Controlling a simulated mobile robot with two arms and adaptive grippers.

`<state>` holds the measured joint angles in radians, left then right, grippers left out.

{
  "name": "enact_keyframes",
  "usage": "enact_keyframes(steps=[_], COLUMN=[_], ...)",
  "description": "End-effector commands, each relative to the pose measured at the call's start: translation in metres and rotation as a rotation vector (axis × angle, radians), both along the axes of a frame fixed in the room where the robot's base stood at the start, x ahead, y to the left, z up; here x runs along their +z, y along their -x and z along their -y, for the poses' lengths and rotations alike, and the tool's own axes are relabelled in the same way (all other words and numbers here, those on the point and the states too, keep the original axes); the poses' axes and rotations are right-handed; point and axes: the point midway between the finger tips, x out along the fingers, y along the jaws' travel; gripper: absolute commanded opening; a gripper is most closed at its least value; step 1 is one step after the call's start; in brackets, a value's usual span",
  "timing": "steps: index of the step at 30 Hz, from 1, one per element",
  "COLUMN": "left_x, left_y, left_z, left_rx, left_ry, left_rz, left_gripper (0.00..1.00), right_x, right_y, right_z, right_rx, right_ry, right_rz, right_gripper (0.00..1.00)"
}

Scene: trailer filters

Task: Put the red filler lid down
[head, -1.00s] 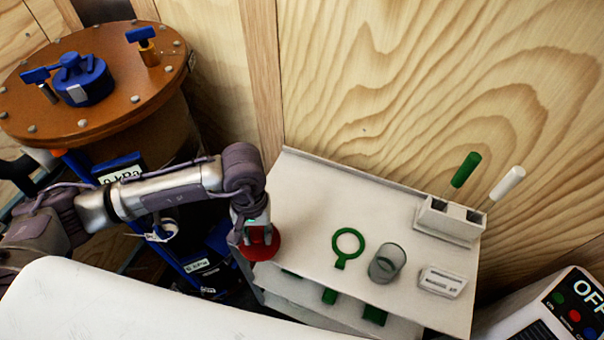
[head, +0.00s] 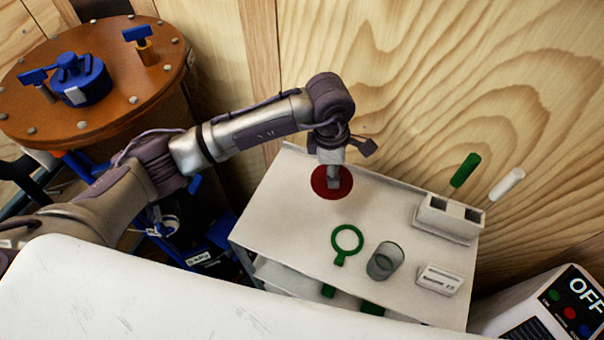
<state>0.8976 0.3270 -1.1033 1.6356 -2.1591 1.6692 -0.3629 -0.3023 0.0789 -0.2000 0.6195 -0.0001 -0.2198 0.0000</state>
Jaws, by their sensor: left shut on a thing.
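The red filler lid (head: 319,189) is a round red disc over the left back part of the white shelf's top (head: 282,212). My left gripper (head: 333,181) points down and is shut on the lid from above. I cannot tell whether the lid touches the shelf top or hangs just above it. The gripper and wrist hide part of the lid. My right gripper is not in view.
On the shelf top are a green ring with a handle (head: 347,240), a clear grey cup (head: 384,262), a white label block (head: 440,279) and a white holder (head: 449,218) with green and white handles. A brown drum lid (head: 110,100) stands at left.

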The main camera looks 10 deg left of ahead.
Motion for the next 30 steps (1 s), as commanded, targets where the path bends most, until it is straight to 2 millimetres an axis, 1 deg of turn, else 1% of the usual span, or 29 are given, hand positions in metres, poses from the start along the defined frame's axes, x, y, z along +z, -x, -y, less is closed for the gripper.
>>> enact_keyframes(steps=[1,6,9,12,15,19,24,26,28,30], left_x=[-0.012,-0.038,-0.05,-0.058,-0.061,-0.067,-0.093,-0.1,-0.103,-0.101], left_y=[-0.006,-0.028,-0.04,-0.049,-0.054,-0.055,-0.054,-0.055,-0.055,-0.055], left_z=[-0.011,-0.045,-0.061,-0.074,-0.081,-0.083,-0.083,-0.083,-0.083,-0.083], left_rx=[0.006,0.007,0.004,0.001,-0.001,-0.002,-0.002,-0.002,-0.003,-0.003], left_ry=[-0.002,-0.003,-0.001,-0.001,0.0,0.0,0.0,0.0,0.0,0.0], left_rz=[-0.001,-0.002,-0.002,0.0,0.0,-0.001,-0.003,-0.003,-0.002,0.0], left_gripper=[0.0,0.0,0.0,0.0,0.0,0.0,0.0,0.0,0.0,0.0], right_x=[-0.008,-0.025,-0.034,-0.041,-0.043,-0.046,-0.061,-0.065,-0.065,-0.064], right_y=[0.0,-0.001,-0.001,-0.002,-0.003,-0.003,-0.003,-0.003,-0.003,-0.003], right_z=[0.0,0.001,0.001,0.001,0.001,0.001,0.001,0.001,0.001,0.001], right_rx=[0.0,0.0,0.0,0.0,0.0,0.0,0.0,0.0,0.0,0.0], right_ry=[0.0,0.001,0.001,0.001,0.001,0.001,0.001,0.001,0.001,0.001], right_rz=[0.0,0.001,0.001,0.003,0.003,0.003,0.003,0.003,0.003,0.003], right_gripper=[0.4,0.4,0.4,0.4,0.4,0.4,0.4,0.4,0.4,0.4])
